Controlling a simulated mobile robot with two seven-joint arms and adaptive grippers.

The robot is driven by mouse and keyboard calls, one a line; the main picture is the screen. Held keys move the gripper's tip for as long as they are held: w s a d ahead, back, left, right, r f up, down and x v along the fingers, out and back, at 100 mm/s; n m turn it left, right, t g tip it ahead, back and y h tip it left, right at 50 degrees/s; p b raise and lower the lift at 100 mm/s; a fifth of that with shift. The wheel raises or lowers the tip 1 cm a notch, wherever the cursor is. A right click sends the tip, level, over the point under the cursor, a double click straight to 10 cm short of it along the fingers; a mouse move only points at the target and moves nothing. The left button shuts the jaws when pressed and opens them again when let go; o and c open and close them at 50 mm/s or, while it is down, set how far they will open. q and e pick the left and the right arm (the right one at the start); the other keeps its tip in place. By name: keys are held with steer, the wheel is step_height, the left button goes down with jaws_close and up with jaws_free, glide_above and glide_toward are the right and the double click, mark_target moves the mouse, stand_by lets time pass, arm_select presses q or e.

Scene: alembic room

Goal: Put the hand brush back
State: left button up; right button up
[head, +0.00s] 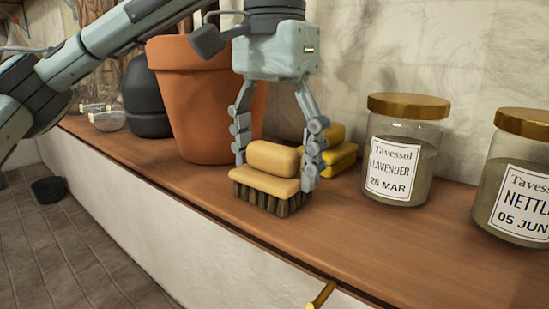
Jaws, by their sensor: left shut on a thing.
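The hand brush (271,184) has a pale yellow wooden body with a rounded grip on top and dark brown bristles below. It is upright on the wooden shelf (400,240), bristles down, near the front edge; I cannot tell whether the bristles bear fully on the wood. My left gripper (275,172) points straight down with one finger on each side of the brush, and is shut on it. My right gripper is not in view.
A terracotta pot (185,100) stands behind the brush, left of it. A lavender jar (403,150) and a nettle jar (515,180) stand to the right. A dark round vessel (146,98) is further left.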

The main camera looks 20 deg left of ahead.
mark_target(275, 144)
arm_select(q)
steer(key=shift+f, duration=0.15)
steer(key=o, duration=1.1)
step_height(275, 144, up, 12)
steer(key=shift+r, duration=0.15)
